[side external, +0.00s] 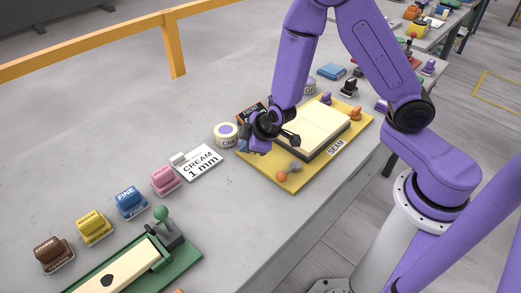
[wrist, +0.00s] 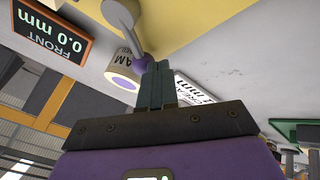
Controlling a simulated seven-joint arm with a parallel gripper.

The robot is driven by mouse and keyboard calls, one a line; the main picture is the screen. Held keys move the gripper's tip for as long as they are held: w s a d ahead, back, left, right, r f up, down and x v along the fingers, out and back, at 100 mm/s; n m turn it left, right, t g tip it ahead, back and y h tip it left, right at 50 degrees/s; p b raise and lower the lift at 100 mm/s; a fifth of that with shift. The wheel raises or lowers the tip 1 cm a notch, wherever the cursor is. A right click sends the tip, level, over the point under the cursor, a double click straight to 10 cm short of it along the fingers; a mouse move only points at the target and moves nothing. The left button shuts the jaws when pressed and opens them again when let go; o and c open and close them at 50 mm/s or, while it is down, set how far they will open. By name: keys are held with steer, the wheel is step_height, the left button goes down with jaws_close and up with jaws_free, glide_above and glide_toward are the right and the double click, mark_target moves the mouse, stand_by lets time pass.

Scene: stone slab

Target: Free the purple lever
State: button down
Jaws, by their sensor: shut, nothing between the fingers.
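A purple knob (wrist: 140,64) on a light grey lever arm (wrist: 122,16) shows in the wrist view at the edge of the yellow board, right beside my fingertips. I cannot tell whether they touch it. My gripper (wrist: 156,66) is shut with nothing between its fingers. In the side external view, my gripper (side external: 243,147) is low at the left corner of the yellow board (side external: 291,187) and hides the lever there. Another purple knob (side external: 326,98) stands at the board's far side. A cream slab (side external: 314,124) lies on the board.
Orange knobs stand at the board's near corner (side external: 281,176) and right side (side external: 355,113). A cream pot (side external: 226,134) and a black sign (side external: 251,113) stand close to my gripper. A white "CREAM 1 mm" card (side external: 197,163) lies left of the board. Coloured blocks line the slab further left.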

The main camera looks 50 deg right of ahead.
steer(key=shift+w+d+m+h, duration=0.2)
steer(key=shift+w+m+h, duration=0.45)
steer(key=shift+m, duration=0.5)
steer(key=shift+w+d+m+h, duration=0.15)
steer(key=shift+w+m+h, duration=0.45)
steer(key=shift+m, duration=0.55)
steer(key=shift+s+a+r, duration=0.1)
steer(key=shift+s+a, duration=0.1)
steer(key=shift+a, duration=0.15)
steer(key=s+a, duration=0.1)
steer(key=s+a+r, duration=0.1)
steer(key=a, duration=0.1)
steer(key=v, duration=0.9)
steer(key=shift+d+r, duration=0.15)
steer(key=shift+r, duration=0.15)
steer(key=shift+s, duration=0.1)
